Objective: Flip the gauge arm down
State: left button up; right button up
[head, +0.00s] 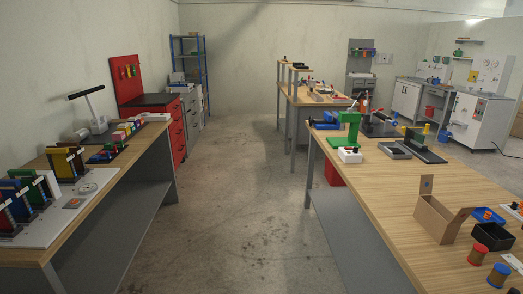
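Neither of my grippers is in view. No part can be made out for certain as the gauge arm. On the far end of the left bench a grey device (98,125) has a raised, tilted arm with a black bar (86,91) across its top.
The right bench (385,183) holds an open cardboard box (438,219), a black tray (491,236) and spools (477,254). A clear concrete aisle (245,190) runs between the benches. A red cabinet (189,130) stands behind the left bench.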

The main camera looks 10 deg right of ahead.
aim_at(365, 102)
jog(key=i, duration=3.1)
jog(key=z, duration=1.05)
jog(key=i, duration=1.8)
